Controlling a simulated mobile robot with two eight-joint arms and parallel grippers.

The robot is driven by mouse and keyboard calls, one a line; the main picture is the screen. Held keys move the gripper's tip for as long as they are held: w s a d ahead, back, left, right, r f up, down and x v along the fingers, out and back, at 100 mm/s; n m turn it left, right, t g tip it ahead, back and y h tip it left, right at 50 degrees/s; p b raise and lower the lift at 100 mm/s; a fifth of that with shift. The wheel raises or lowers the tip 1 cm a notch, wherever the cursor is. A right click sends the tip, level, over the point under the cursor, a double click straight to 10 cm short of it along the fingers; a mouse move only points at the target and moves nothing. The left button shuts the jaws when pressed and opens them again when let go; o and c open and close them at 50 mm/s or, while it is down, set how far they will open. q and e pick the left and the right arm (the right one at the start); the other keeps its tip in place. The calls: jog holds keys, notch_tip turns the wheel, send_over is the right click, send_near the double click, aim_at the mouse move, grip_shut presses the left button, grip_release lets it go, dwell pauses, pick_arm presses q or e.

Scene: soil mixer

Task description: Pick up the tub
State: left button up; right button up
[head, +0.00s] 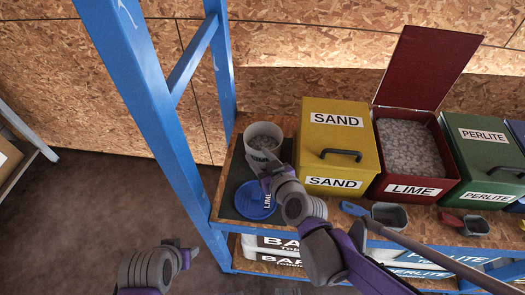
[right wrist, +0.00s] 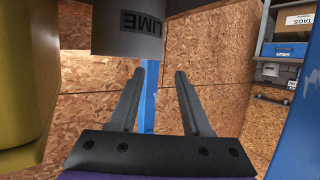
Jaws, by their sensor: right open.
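The tub (head: 263,134) is a grey round container with grey granular material in it. It stands at the left end of the shelf in the head view. In the right wrist view the tub (right wrist: 125,28), marked LIME, shows at the top, partly cut off. My right gripper (head: 262,160) is at the tub's near side in the head view. In the right wrist view its two fingers (right wrist: 160,85) are spread apart with nothing between them. I cannot tell whether a finger touches the tub. My left gripper (head: 187,252) is low at the left, away from the shelf, its fingers unclear.
A blue lid (head: 255,200) lies on the shelf in front of the tub. A yellow SAND bin (head: 340,135) stands right of it, then an open red LIME bin (head: 408,185) and a green PERLITE bin (head: 480,160). A blue post (head: 150,100) rises at the left.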

aim_at(247, 150)
jog(key=b+x, duration=0.1)
jog(key=x, duration=0.8)
jog(key=shift+w+a+b, duration=0.15)
jog(key=shift+b, duration=0.15)
grip_shut()
dwell(1.1)
